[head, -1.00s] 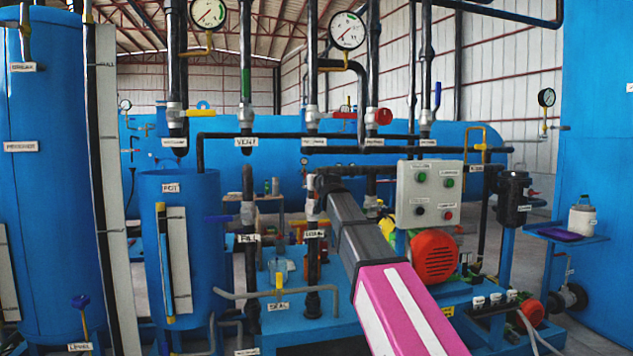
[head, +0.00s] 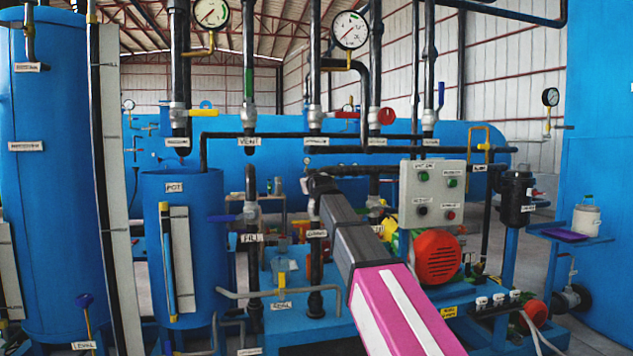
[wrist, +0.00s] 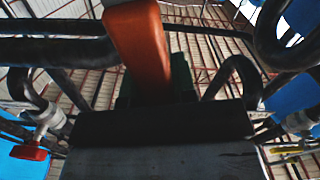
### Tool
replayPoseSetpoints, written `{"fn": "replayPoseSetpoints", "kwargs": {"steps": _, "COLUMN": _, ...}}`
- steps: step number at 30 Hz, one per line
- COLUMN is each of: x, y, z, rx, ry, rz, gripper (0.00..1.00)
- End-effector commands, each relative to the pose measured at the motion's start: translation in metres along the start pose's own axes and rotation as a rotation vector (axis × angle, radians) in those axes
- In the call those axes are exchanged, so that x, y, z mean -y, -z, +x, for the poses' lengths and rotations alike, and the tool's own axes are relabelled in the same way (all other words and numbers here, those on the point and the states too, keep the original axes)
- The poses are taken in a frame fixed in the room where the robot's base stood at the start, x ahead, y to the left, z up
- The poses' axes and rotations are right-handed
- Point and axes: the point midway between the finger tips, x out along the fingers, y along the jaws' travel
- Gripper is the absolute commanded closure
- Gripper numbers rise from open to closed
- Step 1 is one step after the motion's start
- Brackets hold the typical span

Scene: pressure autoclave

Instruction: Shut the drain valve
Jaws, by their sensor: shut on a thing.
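My gripper (head: 318,183) is at the end of my grey and pink arm, in front of the upright dark pipe (head: 316,270) with a small white label. In the wrist view an orange-red lever (wrist: 143,50) runs down from the top edge to my dark gripper (wrist: 160,118), which is shut on it. The arm hides the valve body and most of the lever in the head view. I cannot read the pipe's label well enough to confirm that this is the drain valve.
The grey control box (head: 435,195) and red motor (head: 437,257) are right of my arm. The blue pot tank (head: 180,250) stands at left. Overhead pipes crowd the wrist view.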

Motion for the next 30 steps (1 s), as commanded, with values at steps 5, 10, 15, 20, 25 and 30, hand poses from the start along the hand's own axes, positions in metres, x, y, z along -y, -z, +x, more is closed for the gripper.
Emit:
{"fn": "replayPoseSetpoints", "kwargs": {"steps": 5, "x": 0.023, "y": -0.003, "z": -0.001, "rx": 0.001, "ry": 0.003, "rz": -0.169, "gripper": 1.0}}
{"fn": "replayPoseSetpoints", "kwargs": {"steps": 10, "x": 0.043, "y": -0.008, "z": -0.002, "rx": 0.001, "ry": 0.002, "rz": -0.332, "gripper": 1.0}}
{"fn": "replayPoseSetpoints", "kwargs": {"steps": 15, "x": 0.061, "y": -0.017, "z": -0.002, "rx": 0.002, "ry": 0.002, "rz": -0.493, "gripper": 1.0}}
{"fn": "replayPoseSetpoints", "kwargs": {"steps": 20, "x": 0.078, "y": -0.026, "z": -0.002, "rx": 0.001, "ry": 0.002, "rz": -0.645, "gripper": 1.0}}
{"fn": "replayPoseSetpoints", "kwargs": {"steps": 25, "x": 0.092, "y": -0.041, "z": -0.002, "rx": 0.003, "ry": 0.003, "rz": -0.805, "gripper": 1.0}}
{"fn": "replayPoseSetpoints", "kwargs": {"steps": 30, "x": 0.105, "y": -0.056, "z": -0.002, "rx": 0.002, "ry": 0.003, "rz": -0.961, "gripper": 1.0}}
